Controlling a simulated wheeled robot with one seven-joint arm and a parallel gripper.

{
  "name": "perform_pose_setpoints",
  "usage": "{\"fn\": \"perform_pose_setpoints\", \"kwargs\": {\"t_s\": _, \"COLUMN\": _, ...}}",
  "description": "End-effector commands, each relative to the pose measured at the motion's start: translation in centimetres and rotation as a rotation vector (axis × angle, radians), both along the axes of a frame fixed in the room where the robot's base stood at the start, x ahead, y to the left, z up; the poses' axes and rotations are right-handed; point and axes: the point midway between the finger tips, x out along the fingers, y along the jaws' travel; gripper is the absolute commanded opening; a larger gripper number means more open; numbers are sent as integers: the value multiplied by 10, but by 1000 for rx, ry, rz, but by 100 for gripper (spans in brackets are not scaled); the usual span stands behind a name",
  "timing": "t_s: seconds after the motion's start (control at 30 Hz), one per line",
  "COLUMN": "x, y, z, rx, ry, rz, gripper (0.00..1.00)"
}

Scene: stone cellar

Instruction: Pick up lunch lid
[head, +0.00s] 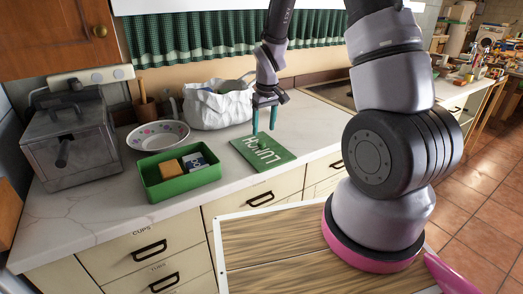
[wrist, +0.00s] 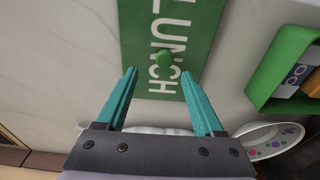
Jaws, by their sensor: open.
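The lunch lid (head: 267,153) is a flat green panel with white "LUNCH" lettering, lying on the pale counter. My gripper (head: 264,120) is open above the lid, fingers pointing down.
A patterned bowl (head: 158,135), a white bag (head: 218,106) and a metal fryer-like appliance (head: 70,135) stand behind and left on the counter (head: 110,205). A dark hob (head: 335,92) is at the back right. Counter right of the lid is clear.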

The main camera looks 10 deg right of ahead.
Motion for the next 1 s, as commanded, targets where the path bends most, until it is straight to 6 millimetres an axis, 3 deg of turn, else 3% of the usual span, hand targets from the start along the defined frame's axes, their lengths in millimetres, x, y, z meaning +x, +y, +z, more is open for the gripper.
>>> {"fn": "perform_pose_setpoints", "kwargs": {"t_s": 0.17, "x": 0, "y": 2, "z": -14, "rx": 0, "ry": 1, "rz": 0, "gripper": 69}}
{"fn": "perform_pose_setpoints", "kwargs": {"t_s": 0.43, "x": 0, "y": 7, "z": -52, "rx": 0, "ry": 2, "rz": -2, "gripper": 69}}
{"fn": "perform_pose_setpoints", "kwargs": {"t_s": 0.73, "x": 1, "y": 7, "z": -58, "rx": 1, "ry": -1, "rz": -2, "gripper": 69}}
{"fn": "perform_pose_setpoints", "kwargs": {"t_s": 0.77, "x": 1, "y": 7, "z": -58, "rx": 1, "ry": -1, "rz": -2, "gripper": 65}}
{"fn": "perform_pose_setpoints", "kwargs": {"t_s": 0.93, "x": 1, "y": 7, "z": -57, "rx": 1, "ry": -1, "rz": -2, "gripper": 0}}
{"fn": "perform_pose_setpoints", "kwargs": {"t_s": 1.0, "x": 1, "y": 7, "z": -57, "rx": 0, "ry": 0, "rz": -2, "gripper": 0}}
